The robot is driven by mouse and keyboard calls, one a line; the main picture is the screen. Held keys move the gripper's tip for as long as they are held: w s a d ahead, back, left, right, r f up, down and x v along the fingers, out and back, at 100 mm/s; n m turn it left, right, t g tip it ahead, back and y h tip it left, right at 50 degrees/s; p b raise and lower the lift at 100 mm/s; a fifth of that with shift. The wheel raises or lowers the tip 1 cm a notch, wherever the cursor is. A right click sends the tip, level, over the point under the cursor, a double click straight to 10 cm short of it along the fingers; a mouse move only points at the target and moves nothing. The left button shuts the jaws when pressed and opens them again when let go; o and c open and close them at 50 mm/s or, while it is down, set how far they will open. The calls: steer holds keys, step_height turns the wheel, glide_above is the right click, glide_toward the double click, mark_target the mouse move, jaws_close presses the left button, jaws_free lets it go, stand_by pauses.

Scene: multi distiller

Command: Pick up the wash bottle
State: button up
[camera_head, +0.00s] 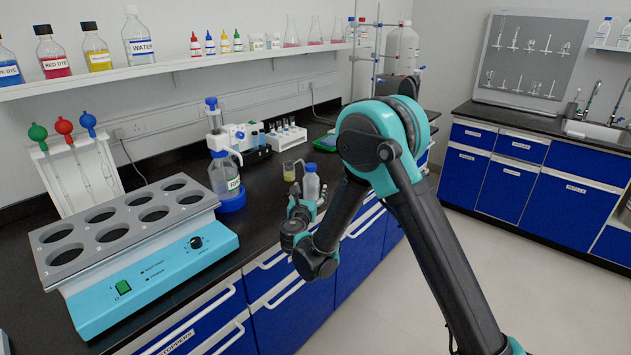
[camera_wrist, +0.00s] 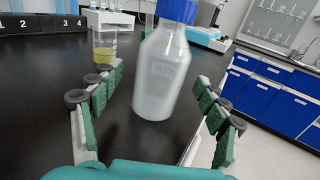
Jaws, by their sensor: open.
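The wash bottle (camera_wrist: 158,82) is a pale translucent bottle with a blue cap, upright on the black bench top. In the head view the wash bottle (camera_head: 312,186) stands near the bench's front edge, just beyond my gripper (camera_head: 303,207). In the wrist view my gripper (camera_wrist: 158,98) is open, with green-padded fingers to the left and right of the bottle. Gaps show between the bottle and the pads, and nothing is held. The top of the cap is cut off in the wrist view, and my gripper hides the bottle's base in the head view.
A beaker of yellow liquid (camera_wrist: 104,46) stands close behind the left finger. Left on the bench are a bottle in a blue base (camera_head: 228,180) and a grey-and-blue water bath (camera_head: 140,255). A tube rack (camera_head: 287,137) stands behind. The floor at right is clear.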

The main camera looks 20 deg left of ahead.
steer(key=shift+w+a, duration=0.1)
steer(key=shift+w, duration=0.35)
steer(key=shift+c, duration=0.3)
steer(key=c, duration=0.9)
steer(key=shift+r, duration=0.15)
